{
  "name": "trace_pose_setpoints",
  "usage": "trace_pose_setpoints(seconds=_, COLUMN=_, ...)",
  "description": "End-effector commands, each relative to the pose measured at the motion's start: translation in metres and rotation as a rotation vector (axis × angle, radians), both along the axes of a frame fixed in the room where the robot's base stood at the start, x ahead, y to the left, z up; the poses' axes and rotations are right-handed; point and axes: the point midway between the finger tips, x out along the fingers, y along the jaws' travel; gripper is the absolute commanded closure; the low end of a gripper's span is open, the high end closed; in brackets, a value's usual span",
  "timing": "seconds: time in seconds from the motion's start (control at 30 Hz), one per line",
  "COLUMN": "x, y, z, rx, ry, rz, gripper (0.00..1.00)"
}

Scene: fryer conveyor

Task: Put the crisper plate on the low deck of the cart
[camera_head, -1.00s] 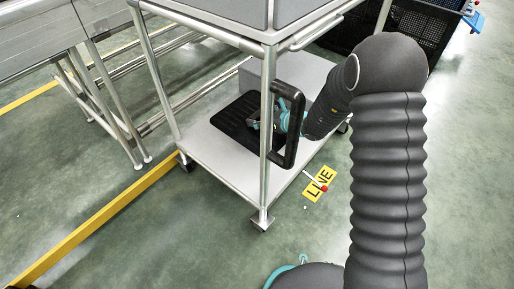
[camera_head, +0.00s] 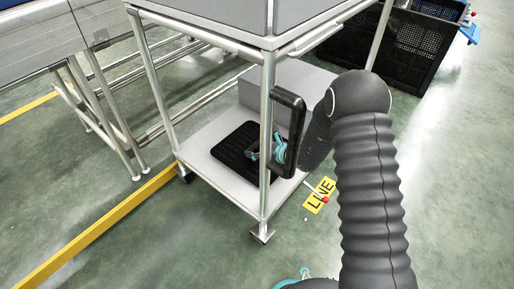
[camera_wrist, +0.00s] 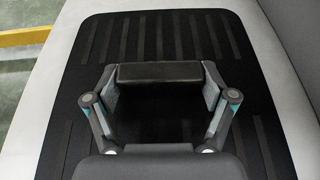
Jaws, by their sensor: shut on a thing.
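The crisper plate (camera_head: 228,155) is a flat black plate with rows of slots. It lies level at the low deck (camera_head: 200,145) of the cart, within its edges; I cannot tell whether it touches the deck. My gripper (camera_head: 265,152), dark with teal fingers, is over the plate's middle. In the wrist view my gripper (camera_wrist: 158,80) is shut on a raised black grip bar of the plate (camera_wrist: 145,35).
A grey box (camera_head: 300,85) fills the deck's back. A yellow sign (camera_head: 319,196) is on the floor at right. Black crates (camera_head: 410,45) stand at the back right.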

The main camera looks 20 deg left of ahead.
Motion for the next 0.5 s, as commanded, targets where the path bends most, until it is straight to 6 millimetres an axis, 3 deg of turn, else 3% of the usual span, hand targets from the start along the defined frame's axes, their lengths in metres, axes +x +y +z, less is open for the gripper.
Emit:
trace_pose_setpoints(seconds=0.27, x=0.0002, y=0.0001, z=-0.003, rx=0.001, ry=0.0, rz=0.0, gripper=0.61)
trace_pose_setpoints(seconds=0.3, x=0.0001, y=0.0001, z=-0.0021, rx=0.001, ry=0.0, rz=0.0, gripper=0.1)
trace_pose_setpoints(seconds=0.37, x=0.0, y=0.0, z=-0.0018, rx=0.0, ry=0.0, rz=0.0, gripper=0.0)
trace_pose_setpoints(seconds=0.5, x=0.0, y=0.0, z=-0.0018, rx=0.0, ry=0.0, rz=0.0, gripper=0.0)
